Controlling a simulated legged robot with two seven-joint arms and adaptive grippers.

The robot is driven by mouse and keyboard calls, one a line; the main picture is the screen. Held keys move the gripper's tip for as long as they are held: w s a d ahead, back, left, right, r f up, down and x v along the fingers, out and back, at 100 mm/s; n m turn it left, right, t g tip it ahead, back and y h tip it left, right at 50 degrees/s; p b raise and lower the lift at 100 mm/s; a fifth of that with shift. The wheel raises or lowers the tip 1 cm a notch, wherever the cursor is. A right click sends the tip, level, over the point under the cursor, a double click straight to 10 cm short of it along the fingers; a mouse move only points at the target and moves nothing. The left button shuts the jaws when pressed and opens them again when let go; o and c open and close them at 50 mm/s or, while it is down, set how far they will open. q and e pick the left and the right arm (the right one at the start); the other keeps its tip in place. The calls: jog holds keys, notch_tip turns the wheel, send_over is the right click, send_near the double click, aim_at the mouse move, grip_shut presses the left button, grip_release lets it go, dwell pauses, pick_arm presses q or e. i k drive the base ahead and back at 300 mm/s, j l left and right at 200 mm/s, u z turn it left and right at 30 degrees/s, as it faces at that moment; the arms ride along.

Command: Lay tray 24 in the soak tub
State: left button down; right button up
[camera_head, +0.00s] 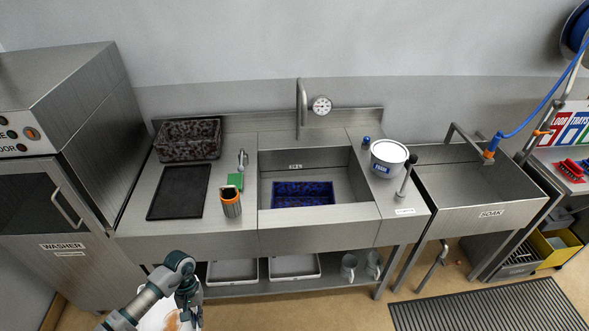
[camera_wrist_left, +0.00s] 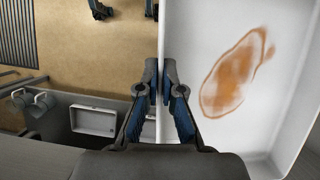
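A white tray with an orange-brown stain shows at the bottom edge of the head view (camera_head: 158,318), mostly cut off. It fills the right of the left wrist view (camera_wrist_left: 210,35). No number is readable on it. My left gripper (camera_head: 187,291) is shut on the tray's side wall, one finger on each side, as the left wrist view shows (camera_wrist_left: 162,95). The tray is held in front of the counter, low at the left. The soak tub (camera_head: 468,185), a steel basin labelled SOAK, stands far to the right and looks empty.
The middle sink (camera_head: 275,165) holds a blue speckled crate (camera_head: 303,194). A white tub (camera_head: 388,157) stands between the sink and the soak tub. A blue hose (camera_head: 525,124) and nozzle hang over the soak tub's far right. A floor grate (camera_head: 490,308) lies in front.

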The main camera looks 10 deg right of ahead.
aim_at(470, 201)
jog(key=k+l+z, duration=0.15)
jog(key=z, duration=1.05)
jog(key=i+l, duration=0.15)
jog(key=l, duration=0.25)
jog(key=i+l, duration=0.15)
jog(key=l, duration=0.25)
jog(key=i+l, duration=0.15)
jog(key=l, duration=0.25)
jog(key=i+l+z, duration=0.1)
jog(key=l, duration=0.3)
jog(key=i+l, duration=0.2)
jog(key=l, duration=0.15)
